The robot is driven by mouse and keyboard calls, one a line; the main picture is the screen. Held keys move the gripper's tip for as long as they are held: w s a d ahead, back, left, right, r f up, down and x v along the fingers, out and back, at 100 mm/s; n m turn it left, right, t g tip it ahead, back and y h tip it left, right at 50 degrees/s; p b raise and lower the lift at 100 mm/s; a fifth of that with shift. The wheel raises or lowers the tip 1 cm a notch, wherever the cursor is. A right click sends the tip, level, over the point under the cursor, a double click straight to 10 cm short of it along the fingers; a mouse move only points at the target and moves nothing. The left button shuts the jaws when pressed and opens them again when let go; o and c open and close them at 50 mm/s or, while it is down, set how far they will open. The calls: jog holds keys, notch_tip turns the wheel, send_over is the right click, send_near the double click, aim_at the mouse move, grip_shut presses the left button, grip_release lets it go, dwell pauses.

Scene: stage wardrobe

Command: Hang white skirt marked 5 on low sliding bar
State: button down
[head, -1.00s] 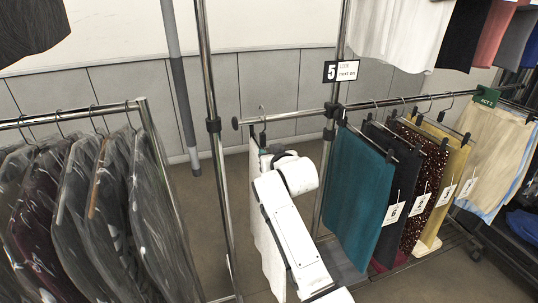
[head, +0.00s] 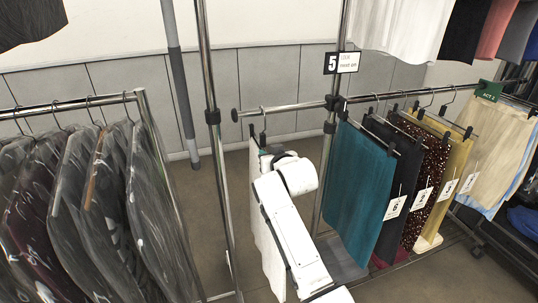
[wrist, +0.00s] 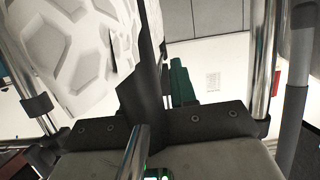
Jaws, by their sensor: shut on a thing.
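The white skirt (head: 267,245) hangs from a hanger (head: 263,128) with dark clips, left of centre in the head view. My white arm hides much of its right side. My gripper (head: 277,156) is beside the skirt's top and shut on the hanger; the arm partly hides the grip. The hook overlaps the free left part of the low sliding bar (head: 290,108). I cannot tell whether the hook rests on it. No number shows on the skirt. The wrist view is too close to show the hook.
A sign marked 5 (head: 341,62) is on the post above. Right along the bar hang a teal garment (head: 358,190) and several tagged ones, then an ACT 2 divider (head: 489,90). Bagged garments (head: 155,215) hang at left. The bar between hook and post is clear.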

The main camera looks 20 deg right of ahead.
jog(key=shift+r, duration=0.1)
jog(key=c, duration=1.1)
grip_release()
jog(key=shift+o, duration=1.4)
jog(key=shift+s, duration=0.15)
